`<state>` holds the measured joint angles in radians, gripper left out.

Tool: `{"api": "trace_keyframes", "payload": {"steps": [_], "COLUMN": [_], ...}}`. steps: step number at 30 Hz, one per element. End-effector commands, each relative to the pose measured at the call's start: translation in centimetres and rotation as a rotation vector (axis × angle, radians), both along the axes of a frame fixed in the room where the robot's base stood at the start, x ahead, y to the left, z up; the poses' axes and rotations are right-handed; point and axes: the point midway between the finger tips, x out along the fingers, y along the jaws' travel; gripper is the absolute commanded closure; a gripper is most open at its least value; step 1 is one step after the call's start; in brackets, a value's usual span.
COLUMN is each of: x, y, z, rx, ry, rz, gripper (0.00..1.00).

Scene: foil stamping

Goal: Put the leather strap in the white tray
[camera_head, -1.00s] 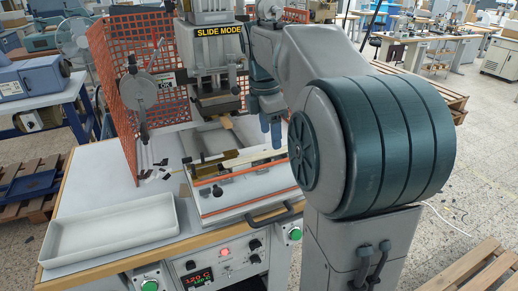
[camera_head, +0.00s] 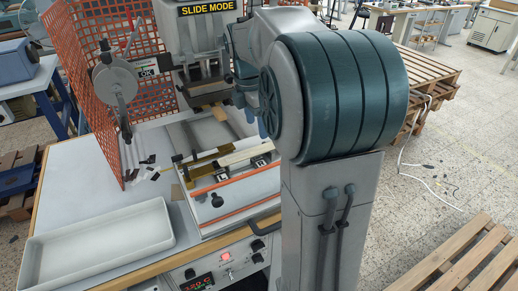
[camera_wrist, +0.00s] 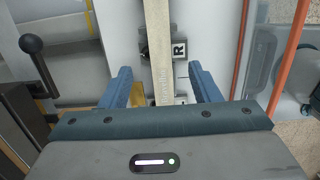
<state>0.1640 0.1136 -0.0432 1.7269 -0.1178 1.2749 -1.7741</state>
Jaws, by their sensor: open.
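The leather strap (camera_head: 242,154) is a long, narrow beige strip lying on the press's slide-out bed. My gripper (camera_wrist: 159,70) is open, one blue finger on each side of the strap with gaps between. I cannot tell its height above the strap. In the head view my arm mostly hides the gripper. The white tray (camera_head: 165,213) is a shallow, empty rectangle at the front left of the table.
The stamping press head (camera_head: 207,80) stands behind the bed. An orange mesh guard (camera_head: 95,60) and a round dial with a lever (camera_head: 115,85) stand to its left. Orange rails (camera_head: 240,180) edge the bed. Clear white tabletop (camera_head: 90,180) lies behind the tray.

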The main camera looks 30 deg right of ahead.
Motion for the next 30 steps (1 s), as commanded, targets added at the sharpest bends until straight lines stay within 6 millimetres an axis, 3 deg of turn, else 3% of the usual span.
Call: {"api": "trace_keyframes", "payload": {"steps": [8, 16, 25, 26, 30], "x": [0.0, 0.0, 0.1, 0.1, 0.1], "y": [-0.1, -0.6, -0.6, -0.6, -0.6], "z": [-2.4, -6.3, -7.0, -7.0, -7.0], "rx": [0.0, 0.0, 0.0, 0.0, 0.0], "ry": [0.002, 0.002, 0.0, 0.0, 0.0], "rz": [0.003, 0.004, 0.005, 0.005, 0.005], "gripper": [0.44, 0.44, 0.44, 0.46, 0.85]}}
